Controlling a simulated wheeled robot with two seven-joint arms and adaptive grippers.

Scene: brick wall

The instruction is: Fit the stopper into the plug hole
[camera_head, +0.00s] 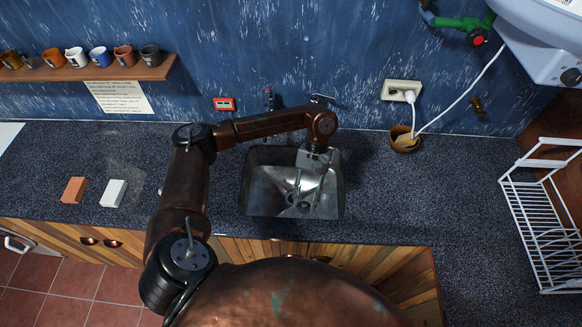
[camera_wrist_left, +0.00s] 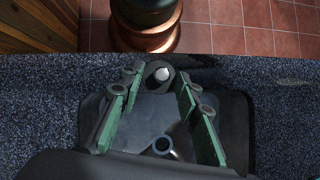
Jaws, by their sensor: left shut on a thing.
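My left gripper (camera_head: 308,198) reaches down into the steel sink (camera_head: 259,203). In the left wrist view its green fingers (camera_wrist_left: 157,77) are closed around a small dark round piece with a bright knob, which looks like the stopper (camera_wrist_left: 160,76). In the head view the stopper is a small dark shape low between the fingers. A dark round opening with a shiny rim, apparently the plug hole (camera_wrist_left: 163,145), shows on the sink floor behind the stopper, apart from it in the picture. The stopper's underside and height above the floor cannot be told. My right gripper is not in view.
The sink walls surround the gripper closely. A tap (camera_head: 321,98) stands behind. On the speckled counter are an orange brick (camera_head: 74,190), a white block (camera_head: 113,193), a brown pot (camera_head: 404,140) and a white dish rack (camera_head: 540,220).

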